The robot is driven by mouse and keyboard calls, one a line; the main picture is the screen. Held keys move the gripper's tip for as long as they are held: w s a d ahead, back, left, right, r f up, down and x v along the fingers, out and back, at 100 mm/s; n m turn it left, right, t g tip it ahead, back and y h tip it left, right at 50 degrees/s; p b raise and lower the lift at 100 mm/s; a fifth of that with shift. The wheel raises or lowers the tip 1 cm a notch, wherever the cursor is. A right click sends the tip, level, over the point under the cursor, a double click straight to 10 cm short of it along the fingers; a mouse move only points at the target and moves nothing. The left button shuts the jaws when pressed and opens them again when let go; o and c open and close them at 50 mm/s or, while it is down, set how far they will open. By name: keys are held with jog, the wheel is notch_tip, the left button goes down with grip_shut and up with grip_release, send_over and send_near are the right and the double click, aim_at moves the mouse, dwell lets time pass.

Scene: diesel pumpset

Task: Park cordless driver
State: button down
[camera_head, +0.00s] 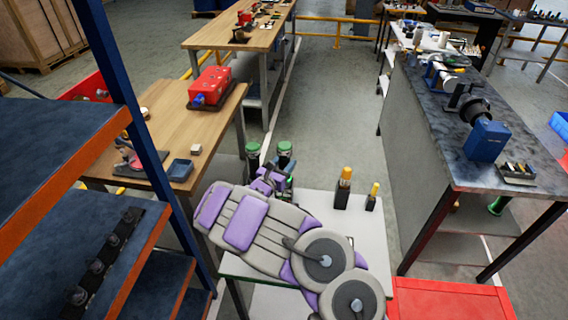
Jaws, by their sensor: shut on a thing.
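My arm reaches from the lower right to my gripper (273,178), which is at the far left corner of a white-topped table (312,207). Two dark items with green tops show at the gripper's far side, a right one (285,152) and a left one (253,150). The gripper is shut on a dark and green thing there, which appears to be the cordless driver. Its full shape and the fingertips are partly hidden by my wrist. I cannot tell whether it touches anything below. No parking place for the driver can be made out clearly.
Two yellow-handled tools, one larger (344,188) and one smaller (372,196), stand upright in dark holders on the white table. A wooden bench (160,125) with a red box (210,86) is left. A blue rack (60,150) stands nearer. A grey bench (430,130) is right. Floor between is clear.

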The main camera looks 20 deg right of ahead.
jog(key=shift+f+b, duration=0.4)
jog(key=shift+f, duration=0.25)
jog(key=shift+c, duration=2.3)
grip_release()
jog(key=shift+a, duration=0.1)
jog(key=p+v, duration=0.4)
jog(key=v, duration=1.3)
jog(key=shift+a, duration=0.15)
jog(key=shift+r, duration=0.1)
